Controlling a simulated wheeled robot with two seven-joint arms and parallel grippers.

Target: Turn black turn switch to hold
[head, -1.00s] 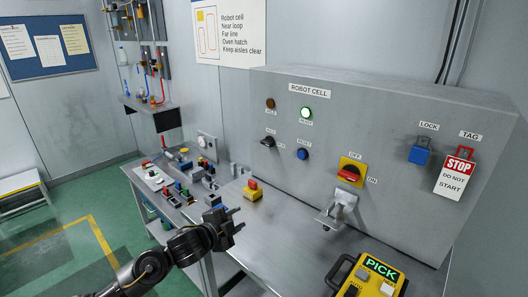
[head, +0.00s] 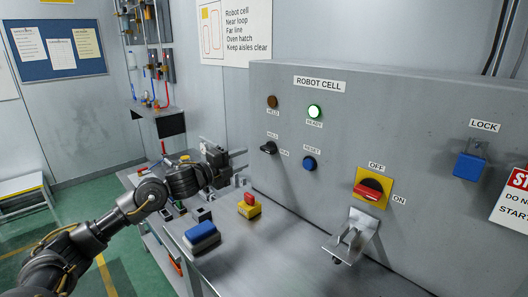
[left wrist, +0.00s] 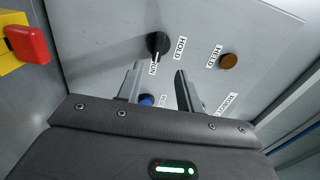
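The black turn switch (head: 268,147) is on the grey ROBOT CELL panel, between the HOLD and RUN labels. In the left wrist view the switch (left wrist: 158,44) lies just beyond the fingertips, and its white mark appears to point toward RUN. My left gripper (head: 241,161) is left of the switch in the head view, apart from it. Its two fingers (left wrist: 157,72) stand open with nothing held between them. My right gripper is not in view.
The HELD lamp (head: 272,102) is dark and the READY lamp (head: 314,111) glows green. The blue RESET button (head: 309,163) and the red-and-yellow OFF/ON switch (head: 370,188) are to the right. A yellow box with a red button (head: 248,206) stands on the bench below.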

